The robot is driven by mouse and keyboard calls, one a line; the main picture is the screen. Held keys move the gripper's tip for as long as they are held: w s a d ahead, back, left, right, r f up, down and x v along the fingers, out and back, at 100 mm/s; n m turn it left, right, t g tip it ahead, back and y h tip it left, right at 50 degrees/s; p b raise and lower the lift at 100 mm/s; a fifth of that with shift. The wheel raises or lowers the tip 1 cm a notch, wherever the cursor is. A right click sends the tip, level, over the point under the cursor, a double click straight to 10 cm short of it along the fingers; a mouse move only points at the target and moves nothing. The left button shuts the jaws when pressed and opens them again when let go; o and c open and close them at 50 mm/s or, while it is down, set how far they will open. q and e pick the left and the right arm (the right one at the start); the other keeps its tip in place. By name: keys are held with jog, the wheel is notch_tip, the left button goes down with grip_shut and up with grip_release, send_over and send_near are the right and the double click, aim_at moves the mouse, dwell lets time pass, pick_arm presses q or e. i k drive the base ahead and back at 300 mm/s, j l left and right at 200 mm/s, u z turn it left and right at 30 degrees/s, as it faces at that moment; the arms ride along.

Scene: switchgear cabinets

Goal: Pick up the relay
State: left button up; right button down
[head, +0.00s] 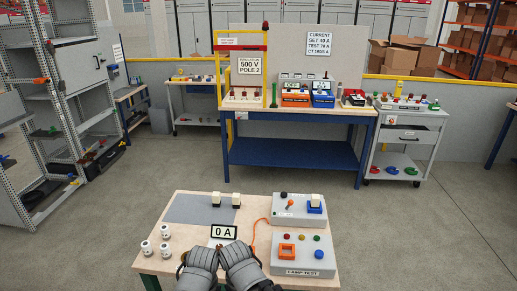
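Two small white blocks with dark bases, which look like relays, stand side by side at the back of the near table: a left one (216,199) and a right one (236,200). A similar white block (316,200) sits in a blue socket on the back grey box (298,215). I cannot tell which one is the task's relay. My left gripper (200,257) and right gripper (237,254) are close together at the table's front middle, in front of the "0 A" display (224,232). Both are apart from the white blocks. Their fingertips are not clear.
Several white cylinders (165,231) stand at the table's left. The "LAMP TEST" box (303,255), with an orange square frame (287,251), fills the front right. An orange cable (255,228) runs beside the boxes. A grey mat (190,209) at back left has bare room.

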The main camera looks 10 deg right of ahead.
aim_at(315, 198)
jog(key=l+z, duration=0.1)
jog(key=l, duration=0.35)
jog(key=i+l+z, duration=0.1)
jog(key=l, duration=0.35)
jog(key=i+l+z, duration=0.1)
jog(key=l, duration=0.35)
jog(key=i+l+z, duration=0.1)
jog(key=l, duration=0.35)
jog(key=i+l+z, duration=0.1)
jog(key=l, duration=0.35)
